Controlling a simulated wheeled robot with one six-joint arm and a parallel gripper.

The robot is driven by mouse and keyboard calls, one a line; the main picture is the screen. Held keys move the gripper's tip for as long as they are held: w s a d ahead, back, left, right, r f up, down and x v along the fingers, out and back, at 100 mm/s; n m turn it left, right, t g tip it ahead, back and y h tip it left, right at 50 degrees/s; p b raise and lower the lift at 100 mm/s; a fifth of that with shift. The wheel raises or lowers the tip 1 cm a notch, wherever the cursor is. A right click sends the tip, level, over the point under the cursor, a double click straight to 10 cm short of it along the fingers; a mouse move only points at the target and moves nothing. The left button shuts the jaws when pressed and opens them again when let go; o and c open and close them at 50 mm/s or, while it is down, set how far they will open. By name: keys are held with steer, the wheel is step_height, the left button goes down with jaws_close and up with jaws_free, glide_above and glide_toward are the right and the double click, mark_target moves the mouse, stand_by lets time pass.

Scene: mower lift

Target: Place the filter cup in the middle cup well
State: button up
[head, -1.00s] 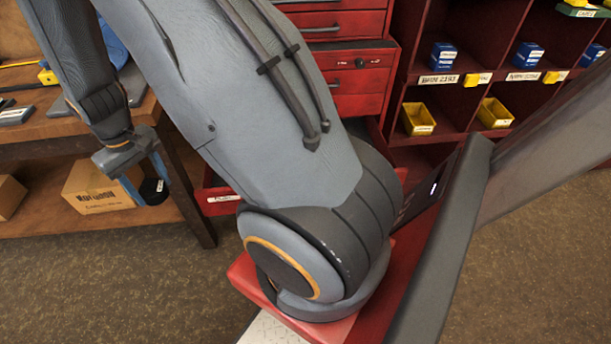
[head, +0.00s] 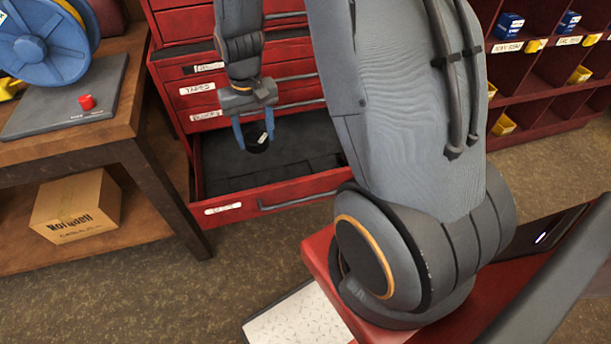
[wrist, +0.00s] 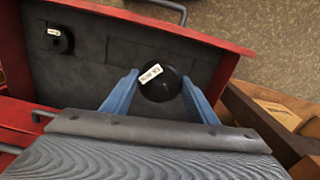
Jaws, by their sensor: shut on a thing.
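My gripper (head: 255,134), with blue fingers, is shut on the black round filter cup (head: 257,144), which has a small white label. They are over the open red drawer (head: 275,195). In the wrist view the cup (wrist: 160,88) sits between the two fingers (wrist: 160,78) above the dark grey drawer floor. Its exact height above the floor is hard to tell. Another black labelled cup (wrist: 60,40) stands in the drawer's left end in the wrist view. I cannot make out the middle cup well; the held cup and gripper hide part of the floor.
A workbench (head: 120,150) with a blue reel (head: 45,45) and a cardboard box (head: 75,205) stands left of the drawer. Closed labelled drawers (head: 195,90) are above and behind it. Red shelving (head: 530,80) with small bins is at the right.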

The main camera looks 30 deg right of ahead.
steer(key=d+f+m+b, duration=1)
steer(key=d+b, duration=0.2)
steer(key=b, duration=0.4)
steer(key=f, duration=0.3)
steer(key=f+b, duration=0.1)
steer(key=f, duration=0.6)
steer(key=shift+s+d, duration=0.25)
steer(key=shift+f, duration=0.1)
steer(key=o, duration=1.3)
steer(key=shift+f, duration=0.1)
steer(key=shift+c, duration=0.2)
